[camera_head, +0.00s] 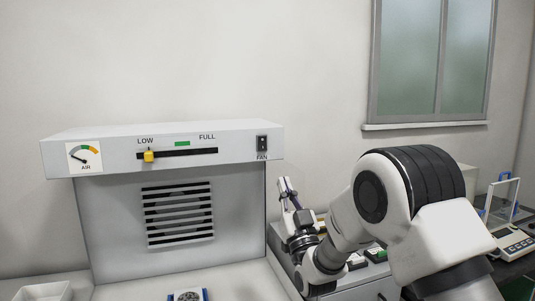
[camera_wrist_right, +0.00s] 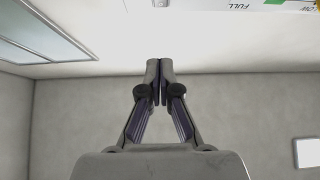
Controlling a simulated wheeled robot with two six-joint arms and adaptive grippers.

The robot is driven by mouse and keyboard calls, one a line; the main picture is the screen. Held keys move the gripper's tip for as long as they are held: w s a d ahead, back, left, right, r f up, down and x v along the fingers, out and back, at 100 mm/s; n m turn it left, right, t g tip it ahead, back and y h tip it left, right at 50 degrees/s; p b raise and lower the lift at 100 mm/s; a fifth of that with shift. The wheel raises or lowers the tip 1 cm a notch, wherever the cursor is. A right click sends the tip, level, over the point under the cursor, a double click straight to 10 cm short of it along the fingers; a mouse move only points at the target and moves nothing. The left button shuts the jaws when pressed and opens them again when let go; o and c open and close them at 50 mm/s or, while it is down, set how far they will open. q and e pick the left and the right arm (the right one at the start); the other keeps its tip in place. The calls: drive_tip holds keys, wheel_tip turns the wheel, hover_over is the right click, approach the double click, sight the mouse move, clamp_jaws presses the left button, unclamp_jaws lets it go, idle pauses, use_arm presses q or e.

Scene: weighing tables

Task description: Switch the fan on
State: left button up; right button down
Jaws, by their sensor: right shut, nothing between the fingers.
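The fan switch (camera_head: 262,143) is a small black rocker above the word FAN, at the right end of the grey hood's front panel (camera_head: 110,155). Its rocker position is too small to tell. My right gripper (camera_head: 285,184) points up, below and to the right of the switch, apart from the panel. In the right wrist view the right gripper (camera_wrist_right: 159,66) is shut with its fingertips together and nothing between them. My left gripper is not in view.
A yellow slider knob (camera_head: 149,156) sits near LOW on its track. The AIR gauge (camera_head: 84,157) has its needle at the left. A vent grille (camera_head: 179,214) is on the hood's back wall. A balance (camera_head: 512,241) stands at the right. The wall above is clear.

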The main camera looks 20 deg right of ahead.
sight(263, 144)
drive_tip(key=w+r+p, duration=0.1)
drive_tip(key=w+p, duration=0.1)
drive_tip(key=w, duration=0.2)
drive_tip(key=w+r+p, duration=0.2)
drive_tip(key=w, duration=0.2)
drive_tip(key=w+r+p, duration=0.1)
drive_tip(key=w+p, duration=0.1)
drive_tip(key=w, duration=0.3)
drive_tip(key=shift+w+a+r+p, duration=0.1)
drive_tip(key=shift+a+r+p, duration=0.2)
drive_tip(key=shift+r, duration=0.1)
drive_tip(key=shift+r, duration=0.1)
